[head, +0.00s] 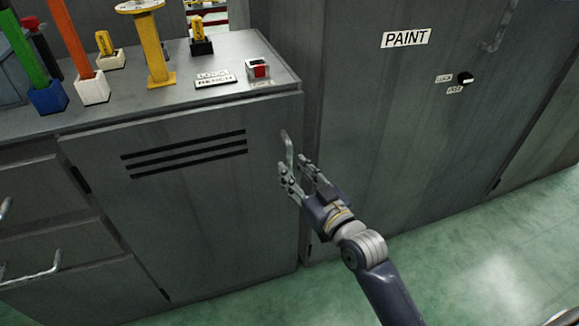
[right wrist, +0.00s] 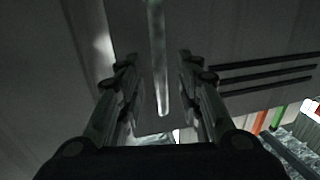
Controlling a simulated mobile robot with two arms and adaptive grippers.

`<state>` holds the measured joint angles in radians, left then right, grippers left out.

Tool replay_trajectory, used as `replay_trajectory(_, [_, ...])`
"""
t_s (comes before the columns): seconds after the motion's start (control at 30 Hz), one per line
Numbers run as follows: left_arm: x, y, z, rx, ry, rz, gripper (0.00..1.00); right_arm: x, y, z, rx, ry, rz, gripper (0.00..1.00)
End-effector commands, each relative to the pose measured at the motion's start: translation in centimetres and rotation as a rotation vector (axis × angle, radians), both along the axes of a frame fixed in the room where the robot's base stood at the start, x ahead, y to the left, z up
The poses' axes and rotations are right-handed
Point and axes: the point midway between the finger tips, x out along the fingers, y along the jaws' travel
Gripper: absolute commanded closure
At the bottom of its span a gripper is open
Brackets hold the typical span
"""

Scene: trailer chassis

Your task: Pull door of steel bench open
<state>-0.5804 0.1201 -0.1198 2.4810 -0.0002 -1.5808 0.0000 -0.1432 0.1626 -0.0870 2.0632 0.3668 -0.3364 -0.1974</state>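The steel bench (head: 250,45) is dark grey, with a door (head: 200,210) that looks shut and has three black vent slots. The door's vertical metal handle (head: 286,150) is near its right edge. My right gripper (head: 299,175) is at the lower part of the handle, with its fingers apart. In the right wrist view the handle (right wrist: 158,70) runs between the two open fingers (right wrist: 157,75), with gaps visible on both sides. Contact cannot be told. My left gripper is not in view.
A grey paint cabinet (head: 400,130) stands right of the bench. On the bench top are a red-button box (head: 259,69), a label plate (head: 214,79), a yellow stand (head: 152,50) and coloured posts in blocks. Drawers with handles (head: 35,268) are at left. Green floor (head: 480,235) is clear at right.

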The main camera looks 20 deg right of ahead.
Motion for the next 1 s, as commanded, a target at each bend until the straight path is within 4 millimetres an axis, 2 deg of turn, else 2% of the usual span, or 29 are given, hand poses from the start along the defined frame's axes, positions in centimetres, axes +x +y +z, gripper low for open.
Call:
replay_trajectory(0.1, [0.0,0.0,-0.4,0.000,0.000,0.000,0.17,1.5,0.3,0.0,0.001,-0.001,0.000,0.67])
replay_trajectory(0.23, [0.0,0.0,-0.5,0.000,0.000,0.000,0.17,2.5,0.6,0.0,0.001,-0.001,0.000,0.67])
replay_trajectory(0.6, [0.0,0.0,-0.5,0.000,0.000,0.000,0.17,2.9,0.7,0.0,0.000,0.001,0.000,0.67])
replay_trajectory(0.63, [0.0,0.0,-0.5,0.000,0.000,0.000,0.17,2.9,0.7,0.0,0.000,0.001,0.000,0.72])
replay_trajectory(0.77, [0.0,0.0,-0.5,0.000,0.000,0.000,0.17,2.9,0.7,0.0,0.000,0.001,0.000,1.00])
replay_trajectory(1.0, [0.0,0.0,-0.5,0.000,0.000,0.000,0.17,2.9,0.7,0.0,0.000,0.001,0.000,1.00])
